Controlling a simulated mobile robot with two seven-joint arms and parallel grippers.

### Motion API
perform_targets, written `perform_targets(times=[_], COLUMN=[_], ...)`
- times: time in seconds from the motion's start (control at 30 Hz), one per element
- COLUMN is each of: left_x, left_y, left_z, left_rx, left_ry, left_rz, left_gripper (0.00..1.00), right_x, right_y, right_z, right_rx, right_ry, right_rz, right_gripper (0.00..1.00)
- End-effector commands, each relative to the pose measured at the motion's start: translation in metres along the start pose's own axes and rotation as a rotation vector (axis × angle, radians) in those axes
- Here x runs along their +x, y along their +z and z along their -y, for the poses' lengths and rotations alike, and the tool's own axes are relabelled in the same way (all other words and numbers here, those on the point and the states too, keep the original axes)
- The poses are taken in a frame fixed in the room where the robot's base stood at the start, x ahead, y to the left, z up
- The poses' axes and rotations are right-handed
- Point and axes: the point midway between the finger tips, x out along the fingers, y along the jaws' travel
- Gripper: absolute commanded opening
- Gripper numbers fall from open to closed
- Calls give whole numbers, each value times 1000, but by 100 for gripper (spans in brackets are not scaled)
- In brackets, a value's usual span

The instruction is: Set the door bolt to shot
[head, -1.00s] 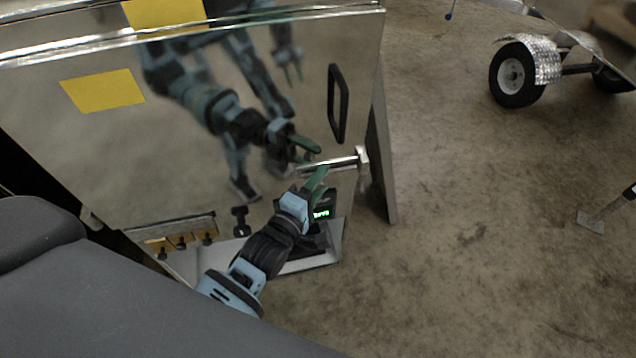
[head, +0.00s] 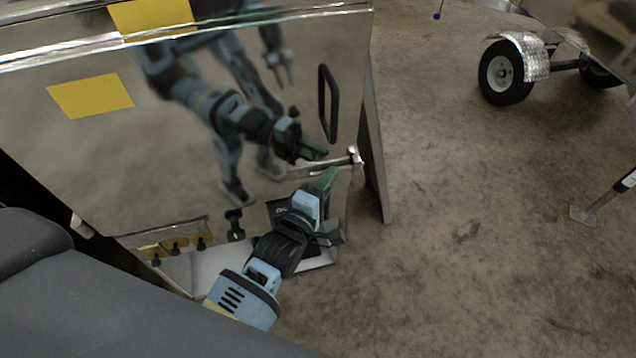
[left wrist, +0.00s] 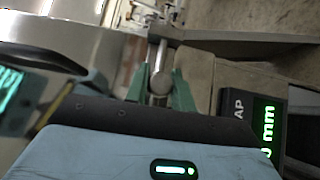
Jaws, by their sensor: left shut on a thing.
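The door (head: 180,120) is a mirror-like metal panel that reflects my arms. The door bolt (head: 335,163) is a bright metal rod lying across the door's right edge, below the black handle. Its end reaches the bracket (head: 355,158) at that edge. My left gripper (head: 327,178) is at the bolt from below. In the left wrist view, its green fingers (left wrist: 161,88) stand either side of a round metal knob (left wrist: 160,82) on the bolt and are shut on it. The fingers hide part of the bolt in the head view. My right gripper shows only as a possible reflection.
A black pull handle (head: 328,103) stands out above the bolt. A narrow metal panel (head: 374,150) stands beside the door's right edge. Concrete floor (head: 470,200) is open to the right. A trailer wheel (head: 506,72) is farther back.

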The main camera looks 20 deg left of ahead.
Motion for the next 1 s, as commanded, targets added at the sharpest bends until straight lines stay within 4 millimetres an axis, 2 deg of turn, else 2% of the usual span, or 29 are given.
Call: perform_targets(times=[0.17,0.2,0.37,0.7,1.0], left_x=[1,1,1,-4,-45], left_y=[2,3,2,2,2], left_z=[-2,-2,-2,0,0], left_rx=[-1,-1,-1,0,-1], left_ry=[2,2,2,0,-1], left_rz=[4,4,4,3,4], left_gripper=[0,26,46,46,46], right_x=[0,0,0,0,-2], right_y=[0,0,0,-1,-3], right_z=[0,0,0,0,0], right_rx=[1,1,1,1,0], right_ry=[0,0,0,0,0], right_rz=[0,0,0,-1,-3], right_gripper=[36,36,36,36,36])
